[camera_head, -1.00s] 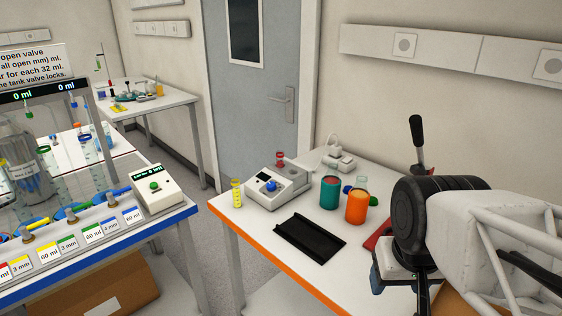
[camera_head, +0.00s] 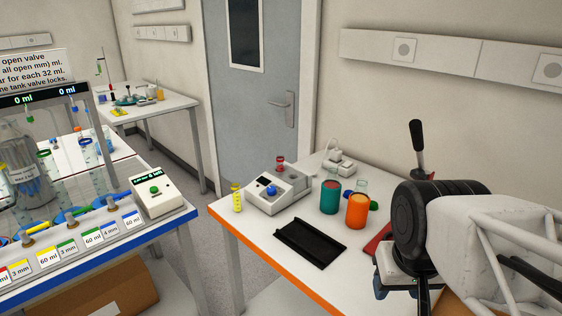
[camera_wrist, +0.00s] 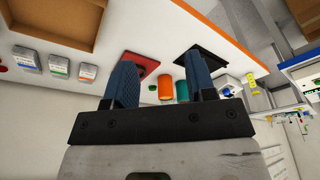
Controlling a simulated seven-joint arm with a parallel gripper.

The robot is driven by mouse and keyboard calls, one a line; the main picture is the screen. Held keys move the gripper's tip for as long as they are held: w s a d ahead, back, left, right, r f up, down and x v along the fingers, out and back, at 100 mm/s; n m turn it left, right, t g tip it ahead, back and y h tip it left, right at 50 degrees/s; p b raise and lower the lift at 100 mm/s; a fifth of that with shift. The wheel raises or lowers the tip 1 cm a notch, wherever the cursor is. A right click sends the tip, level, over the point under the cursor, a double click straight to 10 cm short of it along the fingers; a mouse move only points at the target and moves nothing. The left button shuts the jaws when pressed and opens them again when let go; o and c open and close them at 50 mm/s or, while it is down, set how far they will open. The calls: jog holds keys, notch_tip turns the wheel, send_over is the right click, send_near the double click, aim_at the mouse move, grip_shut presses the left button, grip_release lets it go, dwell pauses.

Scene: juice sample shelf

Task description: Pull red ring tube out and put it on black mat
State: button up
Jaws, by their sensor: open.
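A small red ring (camera_head: 280,163) shows at the back of the white device (camera_head: 277,195) with a blue knob. The tube below it is mostly hidden by the device, and I cannot tell how it sits. The black mat (camera_head: 309,243), a shallow dark tray, lies bare on the white table in front of the device. It also shows in the wrist view (camera_wrist: 180,65), partly behind a finger. My gripper (camera_wrist: 160,65) has two blue fingers spread apart with nothing between them. In the head view it is partly hidden by my wrist, right of the mat.
A teal cup (camera_head: 330,196) and an orange cup (camera_head: 356,211) stand between the device and my arm. A yellow-ringed tube (camera_head: 237,199) stands at the table's left edge. A red mat (camera_head: 377,246) lies partly behind my arm. A white socket block (camera_head: 339,165) is at the back.

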jog(key=w+a+r+t, duration=0.1)
jog(key=w+r, duration=0.1)
jog(key=w, duration=0.6)
jog(key=w+a+r, duration=0.1)
jog(key=w+r, duration=0.1)
jog(key=w, duration=0.5)
jog(key=t, duration=0.3)
send_near(280, 158)
jog(key=x, duration=0.3)
jog(key=shift+f, duration=0.1)
jog(key=shift+w+f, duration=0.1)
jog(key=shift+x, duration=4.35)
jog(key=shift+w, duration=0.1)
jog(key=shift+c, duration=0.3)
